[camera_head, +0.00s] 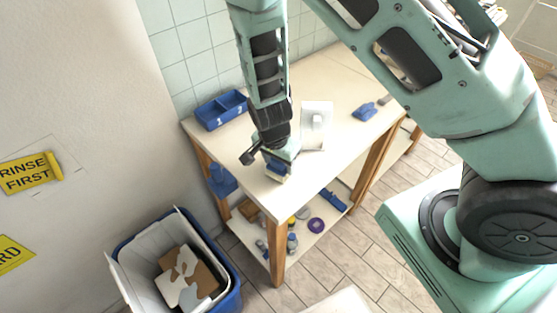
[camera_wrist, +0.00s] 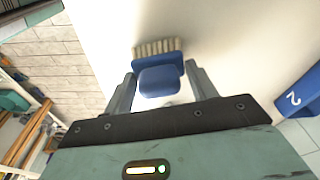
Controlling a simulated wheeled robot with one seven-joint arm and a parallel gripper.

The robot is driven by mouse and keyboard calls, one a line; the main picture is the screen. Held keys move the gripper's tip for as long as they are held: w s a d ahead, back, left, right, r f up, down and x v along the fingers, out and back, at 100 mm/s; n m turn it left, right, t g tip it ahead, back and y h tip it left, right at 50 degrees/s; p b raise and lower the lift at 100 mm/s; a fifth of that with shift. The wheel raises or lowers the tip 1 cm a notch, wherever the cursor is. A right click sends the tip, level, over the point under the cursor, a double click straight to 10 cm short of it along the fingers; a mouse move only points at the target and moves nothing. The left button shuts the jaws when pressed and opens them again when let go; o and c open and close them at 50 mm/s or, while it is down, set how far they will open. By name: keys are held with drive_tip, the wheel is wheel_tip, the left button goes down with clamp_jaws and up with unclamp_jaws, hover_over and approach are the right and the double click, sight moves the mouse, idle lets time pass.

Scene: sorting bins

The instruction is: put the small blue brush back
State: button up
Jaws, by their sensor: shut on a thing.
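The small blue brush (camera_wrist: 160,79) has a blue body and a row of pale bristles. In the wrist view it sits between both fingers of my gripper (camera_wrist: 163,80), bristles pointing away from the palm. My gripper (camera_head: 276,165) is shut on it. In the head view, part of the blue brush (camera_head: 277,170) shows at the gripper's lower end, over the front left part of the white tabletop. I cannot tell whether the bristles touch the top.
A blue two-compartment bin (camera_head: 208,117), numbered 1 and 2, stands at the table's back left. A white plate-like item (camera_head: 316,136) and a blue object (camera_head: 364,111) lie to the right. A lined waste bin (camera_head: 232,290) stands on the floor; the lower shelf (camera_head: 310,236) holds several items.

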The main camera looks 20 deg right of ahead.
drive_tip(key=shift+f, duration=0.3)
drive_tip(key=o, duration=1.3)
drive_tip(key=shift+o, duration=0.2)
wheel_tip(320, 180, up, 17)
drive_tip(key=s+a, duration=0.2)
drive_tip(key=s+a+r+n+y+b, duration=0.1)
drive_tip(key=s+a+n+b, duration=0.1)
drive_tip(key=s+n, duration=0.7)
drive_tip(key=s+a+n+g+y+b, duration=0.1)
drive_tip(key=s+a+n+b, duration=0.1)
drive_tip(key=s+n+b, duration=0.3)
drive_tip(key=s+n, duration=0.4)
drive_tip(key=n, duration=0.1)
drive_tip(key=shift+s+a+r, duration=0.15)
drive_tip(key=shift+a+r, duration=0.15)
drive_tip(key=shift+r, duration=0.1)
